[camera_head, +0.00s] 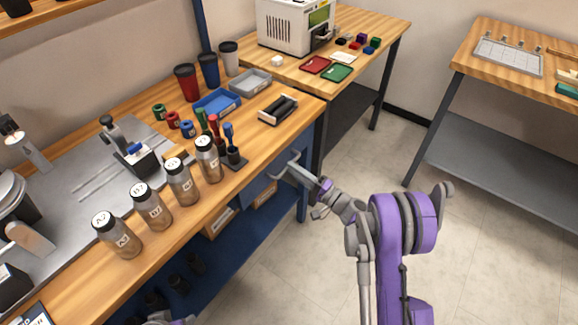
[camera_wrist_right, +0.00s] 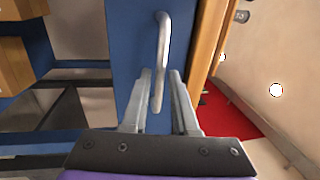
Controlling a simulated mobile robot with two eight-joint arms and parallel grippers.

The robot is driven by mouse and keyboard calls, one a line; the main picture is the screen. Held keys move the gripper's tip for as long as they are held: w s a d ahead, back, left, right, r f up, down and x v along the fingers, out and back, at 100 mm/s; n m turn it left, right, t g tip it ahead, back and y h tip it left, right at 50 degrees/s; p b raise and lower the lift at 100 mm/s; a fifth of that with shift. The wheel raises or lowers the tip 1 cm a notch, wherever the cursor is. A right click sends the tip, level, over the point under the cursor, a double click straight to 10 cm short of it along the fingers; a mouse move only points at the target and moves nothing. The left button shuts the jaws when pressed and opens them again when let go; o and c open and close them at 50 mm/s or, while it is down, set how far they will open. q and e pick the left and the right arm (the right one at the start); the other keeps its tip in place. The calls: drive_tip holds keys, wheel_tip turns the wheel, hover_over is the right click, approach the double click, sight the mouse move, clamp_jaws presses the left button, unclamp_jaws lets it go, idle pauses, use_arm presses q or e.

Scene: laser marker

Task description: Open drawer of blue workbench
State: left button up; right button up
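The blue workbench (camera_head: 262,138) with a wooden top runs along the left of the head view. Its blue drawer front (camera_wrist_right: 128,45) fills the middle of the right wrist view and carries a metal bar handle (camera_wrist_right: 161,50). My right gripper (camera_head: 287,163) is at the bench's front side, just below the top edge. In the wrist view its two fingers (camera_wrist_right: 162,85) stand apart, one on each side of the handle's near end. I see no clear grip on the handle. The drawer looks shut. My left gripper does not show; only a small purple and grey arm part is at the bottom edge.
Labelled bottles (camera_head: 208,160), cups (camera_head: 187,83) and trays (camera_head: 217,102) stand on the bench top. Below are a blue lower shelf (camera_head: 215,258) and wooden boxes (camera_head: 220,222). A second table with a white machine (camera_head: 290,28) stands behind. The floor (camera_head: 480,240) at right is clear.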

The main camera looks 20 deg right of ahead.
drive_tip(key=shift+x, duration=1.25)
clamp_jaws()
idle(0.5)
